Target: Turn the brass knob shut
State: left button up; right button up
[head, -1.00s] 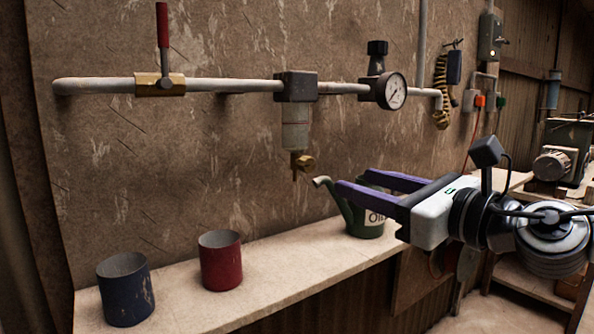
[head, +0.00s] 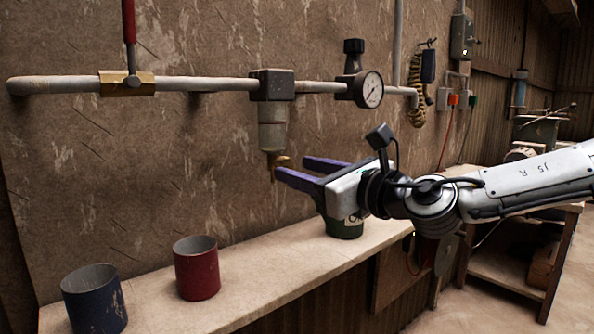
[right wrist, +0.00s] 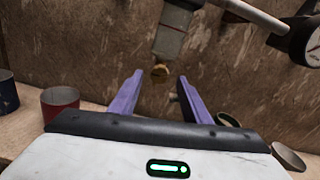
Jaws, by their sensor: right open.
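The brass knob (head: 280,160) sits at the bottom of the filter bowl (head: 272,133) that hangs from the grey pipe. In the right wrist view the knob (right wrist: 160,73) shows ahead, in the gap between the fingers, just beyond or near the tips. My right gripper (head: 292,168) has purple fingers and is open. In the head view its fingertips are just right of the knob and about level with it; I cannot tell whether they touch it. The right gripper also shows in the right wrist view (right wrist: 160,78). My left gripper is not in view.
A blue cup (head: 95,300) and a red cup (head: 197,268) stand on the shelf (head: 250,270) below. A gauge (head: 369,90) and a red-handled valve (head: 128,83) sit on the pipe.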

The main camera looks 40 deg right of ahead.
jog(key=shift+w, duration=0.75)
jog(key=shift+a, duration=0.1)
jog(key=c, duration=1)
jog(key=shift+c, duration=0.2)
